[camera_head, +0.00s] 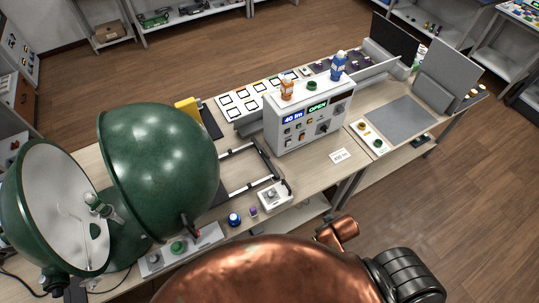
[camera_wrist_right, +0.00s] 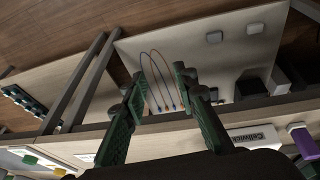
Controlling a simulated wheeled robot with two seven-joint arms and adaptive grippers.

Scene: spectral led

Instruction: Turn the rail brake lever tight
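A pair of dark rails (camera_head: 237,187) runs from the large green sphere (camera_head: 160,170) to the right along the bench in the head view. At their near right end sits a small white block (camera_head: 270,197) with a round knob and a short dark lever (camera_head: 288,187); this looks like the brake lever, but its tightness cannot be told. My right gripper (camera_wrist_right: 158,82) shows in the right wrist view, its green fingers apart with nothing between them. The lever cannot be made out there, and the gripper's distance from it cannot be told. My left gripper is not in view.
A white control box (camera_head: 305,120) reading "40 lm" and "OPEN" stands behind the rails, with an orange bottle (camera_head: 287,89) and a blue bottle (camera_head: 338,66) on top. A pale panel with thin wires (camera_wrist_right: 205,60) is beyond my right fingers.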

